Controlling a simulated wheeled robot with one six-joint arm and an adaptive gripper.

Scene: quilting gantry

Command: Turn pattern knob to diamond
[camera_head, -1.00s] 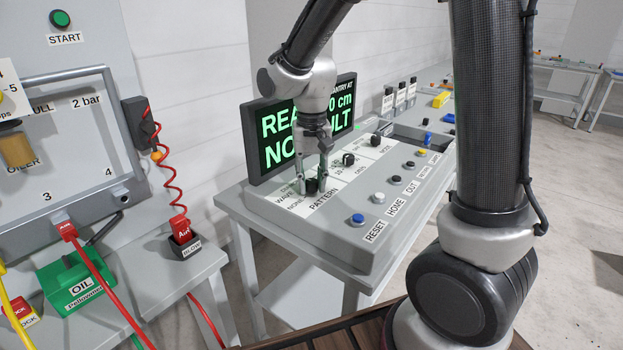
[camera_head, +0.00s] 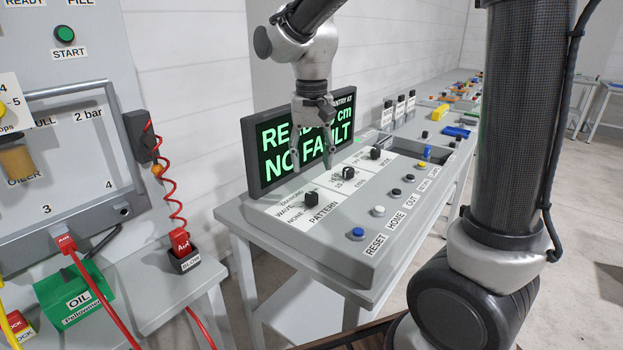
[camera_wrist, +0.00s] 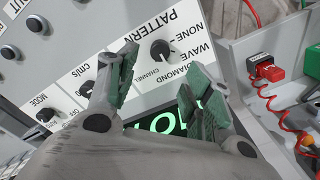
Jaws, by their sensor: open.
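The black pattern knob (camera_head: 311,199) sits at the near left of the grey sloped console (camera_head: 345,240), above the PATTERN label. It also shows in the wrist view (camera_wrist: 162,50), with NONE, WAVE, DIAMOND and CHANNEL printed around it. A pale pointer mark shows on it, but I cannot tell surely which word it points at. My gripper (camera_head: 313,172) is open and empty, above and behind the knob, apart from it. In the wrist view its green-padded fingers (camera_wrist: 158,78) stand wide, with the knob beyond and between them.
A screen (camera_head: 297,142) reading NO FAULT stands close behind my gripper. Other black knobs (camera_head: 348,173) and a row of buttons (camera_head: 358,232) lie to the right on the console.

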